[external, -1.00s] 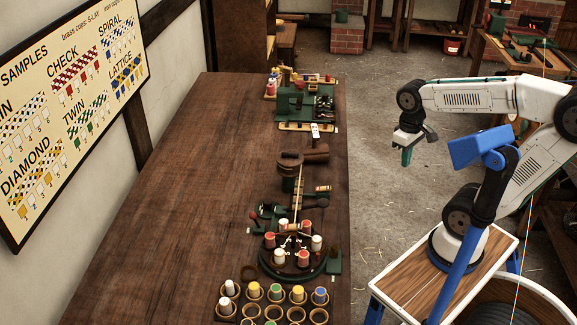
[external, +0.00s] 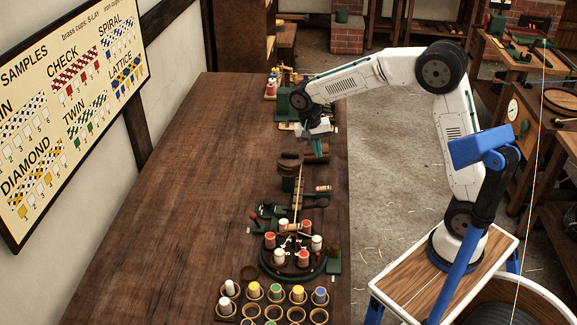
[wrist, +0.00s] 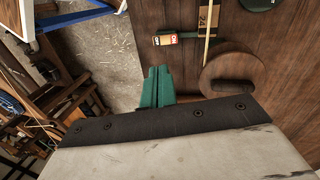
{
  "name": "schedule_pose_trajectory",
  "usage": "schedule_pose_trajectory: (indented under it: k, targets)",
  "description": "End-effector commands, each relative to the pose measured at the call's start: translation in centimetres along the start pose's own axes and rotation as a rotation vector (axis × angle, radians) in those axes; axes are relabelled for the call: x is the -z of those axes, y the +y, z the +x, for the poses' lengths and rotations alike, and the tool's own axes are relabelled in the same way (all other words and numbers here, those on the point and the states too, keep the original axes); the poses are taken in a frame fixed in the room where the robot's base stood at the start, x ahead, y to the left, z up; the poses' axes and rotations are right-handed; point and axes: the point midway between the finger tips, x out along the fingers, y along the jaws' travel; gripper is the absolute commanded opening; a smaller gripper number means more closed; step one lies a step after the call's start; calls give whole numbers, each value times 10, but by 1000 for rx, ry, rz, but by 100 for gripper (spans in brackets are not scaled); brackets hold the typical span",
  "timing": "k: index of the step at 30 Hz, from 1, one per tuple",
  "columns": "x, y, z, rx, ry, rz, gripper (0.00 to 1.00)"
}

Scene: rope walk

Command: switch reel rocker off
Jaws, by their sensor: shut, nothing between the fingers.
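The reel rocker is likely the small red and white lettered block (wrist: 165,39) on a green bar at the bench edge. It also shows in the external view (external: 323,188). Which side is pressed is too small to tell. The reel, a round wooden disc (wrist: 220,72) with a dark knob, lies beside it; it also shows in the external view (external: 287,168). My gripper (external: 318,152) is above the bench at the reel, on the far side of the rocker. Its green fingers (wrist: 157,74) are shut together and empty, apart from the rocker.
A ring of red and white bobbins (external: 303,258) and a rack of coloured cups (external: 297,294) stand at the near end of the bench (external: 190,190). A green machine (external: 283,104) stands beyond my gripper. The bench's left side is bare.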

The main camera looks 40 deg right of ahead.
Motion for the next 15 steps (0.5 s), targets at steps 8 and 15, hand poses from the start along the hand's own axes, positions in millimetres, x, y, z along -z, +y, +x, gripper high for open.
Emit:
schedule_pose_trajectory:
  k: [8,15]
  targets:
    - [1,0,-2,3,4,114,0]
    - [1,1,-1,3,4,112,0]
